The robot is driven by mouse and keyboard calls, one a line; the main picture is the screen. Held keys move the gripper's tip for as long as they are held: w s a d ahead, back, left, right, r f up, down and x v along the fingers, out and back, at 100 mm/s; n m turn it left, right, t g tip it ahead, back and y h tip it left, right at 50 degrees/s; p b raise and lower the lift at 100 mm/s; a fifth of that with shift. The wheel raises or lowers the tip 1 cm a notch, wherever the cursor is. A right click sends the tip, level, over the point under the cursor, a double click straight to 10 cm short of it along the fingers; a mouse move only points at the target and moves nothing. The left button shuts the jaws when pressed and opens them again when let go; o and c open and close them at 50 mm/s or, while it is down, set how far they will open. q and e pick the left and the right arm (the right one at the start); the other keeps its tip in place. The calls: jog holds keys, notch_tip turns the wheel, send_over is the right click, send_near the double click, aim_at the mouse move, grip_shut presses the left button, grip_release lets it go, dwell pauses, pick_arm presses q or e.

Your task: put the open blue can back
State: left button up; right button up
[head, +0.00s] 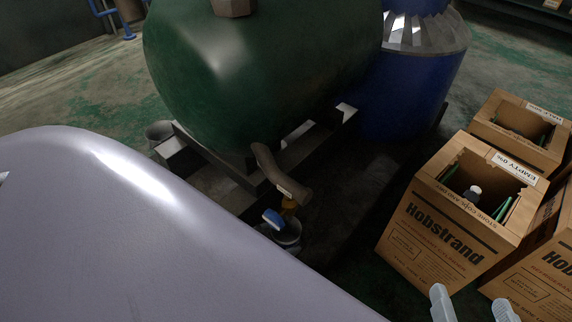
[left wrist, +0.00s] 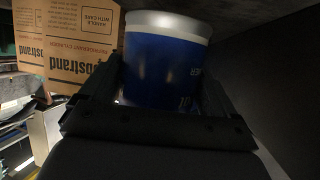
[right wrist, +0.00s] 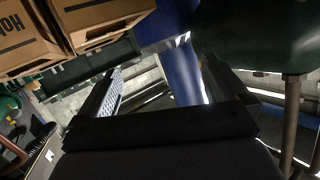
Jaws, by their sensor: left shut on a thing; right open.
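The blue can (left wrist: 165,68), with a pale silvery end, fills the middle of the left wrist view. My left gripper (left wrist: 160,88) is shut on it, one finger on each side. In the head view a large pale part of my arm covers the lower left, and I cannot make out that gripper there. My right gripper (head: 472,306) is open and empty at the bottom right, in front of the cartons. In the right wrist view the right gripper (right wrist: 165,85) has nothing between its fingers.
An open carton marked EMPTY (head: 425,240) holds a capped item and green pieces; another open carton (head: 505,145) stands behind it. Dark floor lies between.

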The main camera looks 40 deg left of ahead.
aim_at(286, 237)
pick_arm(q)
jog(key=shift+w+d, duration=0.15)
jog(key=shift+w, duration=0.3)
jog(key=shift+w+d+f+b, duration=0.1)
jog(key=shift+w+f+b, duration=0.05)
jog(key=shift+f+b, duration=0.4)
jog(key=shift+w+f+b, duration=0.1)
jog(key=shift+f+b, duration=0.8)
jog(key=shift+f, duration=0.35)
jog(key=shift+r, duration=0.1)
pick_arm(e)
jog(key=shift+s+d+r+n+t+h, duration=0.15)
jog(key=shift+d+n+t, duration=0.1)
jog(key=shift+d+t, duration=0.15)
jog(key=shift+s+d+n+t+h, duration=0.15)
jog(key=shift+d+n+t, duration=0.15)
jog(key=shift+d, duration=0.2)
pick_arm(q)
jog(key=o, duration=1)
